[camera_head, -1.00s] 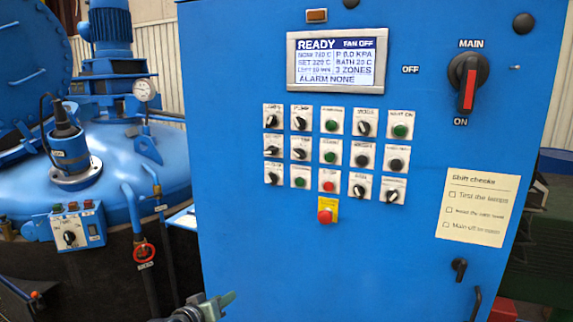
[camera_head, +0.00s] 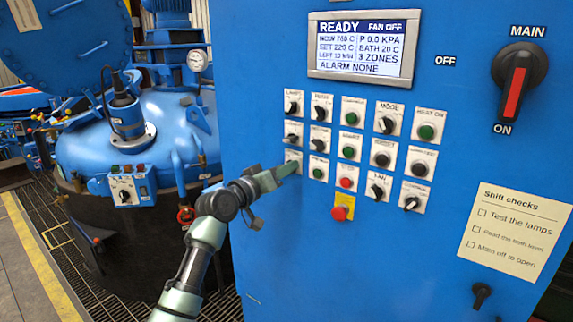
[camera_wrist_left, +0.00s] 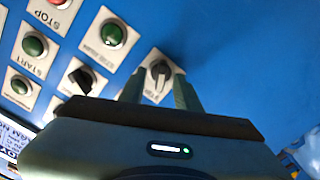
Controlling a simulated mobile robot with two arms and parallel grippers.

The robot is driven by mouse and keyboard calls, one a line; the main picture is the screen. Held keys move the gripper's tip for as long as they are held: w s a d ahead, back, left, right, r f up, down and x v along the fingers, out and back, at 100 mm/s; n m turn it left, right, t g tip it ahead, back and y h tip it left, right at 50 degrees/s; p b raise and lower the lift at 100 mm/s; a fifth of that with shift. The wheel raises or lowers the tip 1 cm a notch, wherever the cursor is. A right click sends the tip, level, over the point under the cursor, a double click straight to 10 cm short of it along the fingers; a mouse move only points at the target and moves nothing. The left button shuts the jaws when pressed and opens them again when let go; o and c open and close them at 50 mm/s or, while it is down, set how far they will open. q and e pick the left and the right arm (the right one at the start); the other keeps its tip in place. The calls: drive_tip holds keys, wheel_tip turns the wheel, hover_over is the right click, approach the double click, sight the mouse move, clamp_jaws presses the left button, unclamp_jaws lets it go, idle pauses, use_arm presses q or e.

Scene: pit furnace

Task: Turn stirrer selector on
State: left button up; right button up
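The blue control panel has rows of switches and buttons. The selector at the left end of its bottom row (camera_wrist_left: 160,70) has a dark knob on a pale plate; I cannot read its label. In the head view, my left gripper (camera_head: 287,171) covers most of this selector. In the left wrist view, the gripper's two fingers (camera_wrist_left: 158,84) stand apart, one on each side of the knob, with gaps visible; whether they touch the panel is unclear. My right gripper is not in view.
A green button (camera_wrist_left: 113,34) sits beside the selector. A red emergency button (camera_head: 342,207) is below the bottom row. The display (camera_head: 363,45) reads READY, FAN OFF. The red-handled main switch (camera_head: 516,82) is at upper right. A blue furnace vessel (camera_head: 80,140) stands left.

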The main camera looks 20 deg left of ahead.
use_arm(q)
drive_tip(key=shift+w, duration=0.4)
clamp_jaws()
drive_tip(key=shift+s+d+m+b, duration=0.15)
drive_tip(key=shift+m+b, duration=1.65)
drive_tip(key=shift+m, duration=1.15)
drive_tip(key=shift+w+d+m+b, duration=0.1)
drive_tip(key=shift+m+b, duration=1.7)
drive_tip(key=shift+m, duration=1.15)
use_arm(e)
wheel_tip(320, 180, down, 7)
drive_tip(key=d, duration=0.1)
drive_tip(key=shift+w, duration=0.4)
use_arm(q)
unclamp_jaws()
